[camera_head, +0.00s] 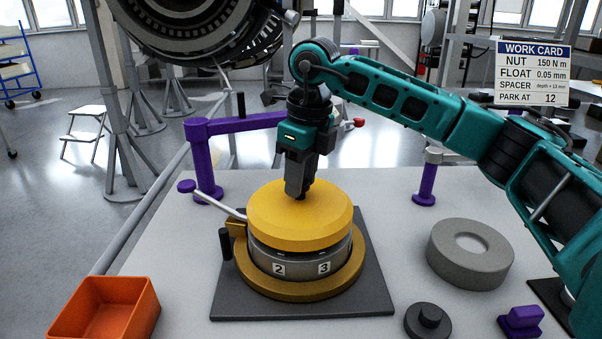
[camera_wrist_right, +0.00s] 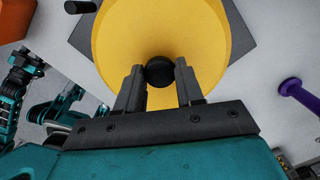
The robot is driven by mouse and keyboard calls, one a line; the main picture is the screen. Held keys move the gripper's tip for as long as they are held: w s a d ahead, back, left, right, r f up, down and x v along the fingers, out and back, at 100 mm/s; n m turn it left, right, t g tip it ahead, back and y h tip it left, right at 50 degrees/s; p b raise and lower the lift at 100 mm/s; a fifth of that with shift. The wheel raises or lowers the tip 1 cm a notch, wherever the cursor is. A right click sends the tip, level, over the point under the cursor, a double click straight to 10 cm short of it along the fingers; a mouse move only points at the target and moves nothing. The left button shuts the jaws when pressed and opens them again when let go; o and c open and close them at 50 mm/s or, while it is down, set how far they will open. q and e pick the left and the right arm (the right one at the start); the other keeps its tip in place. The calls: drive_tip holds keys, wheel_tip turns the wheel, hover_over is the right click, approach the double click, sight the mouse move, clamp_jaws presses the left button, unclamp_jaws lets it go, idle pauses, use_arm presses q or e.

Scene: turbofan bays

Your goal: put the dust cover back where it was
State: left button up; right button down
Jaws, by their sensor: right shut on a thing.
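The dust cover (camera_head: 277,218) is a thick yellow disc with a black knob (camera_wrist_right: 160,73) at its centre. It lies level over a metal drum (camera_head: 290,264) marked 2 and 3; no clear gap shows between them, though I cannot tell if it is fully seated. My right gripper (camera_head: 299,194) points straight down at the cover's middle. In the right wrist view its two fingers (camera_wrist_right: 159,82) stand either side of the knob, shut on it. The cover also shows there (camera_wrist_right: 205,35).
The drum sits in a brass ring (camera_head: 262,288) on a dark mat (camera_head: 375,300). A purple post with an arm (camera_head: 203,160) and a lever stand close behind left. An orange bin (camera_head: 105,310), a grey ring (camera_head: 478,278) and a black knobbed disc (camera_head: 427,322) are around it.

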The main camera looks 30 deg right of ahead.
sight(308, 184)
drive_tip(key=c, duration=0.7)
unclamp_jaws()
drive_tip(key=shift+r+p, duration=0.35)
drive_tip(key=shift+r, duration=0.2)
drive_tip(key=r, duration=0.8)
drive_tip(key=s+r, duration=0.1)
drive_tip(key=r, duration=0.3)
drive_tip(key=shift+s+d+p, duration=0.1)
drive_tip(key=shift+d+p, duration=0.25)
drive_tip(key=shift+p, duration=0.05)
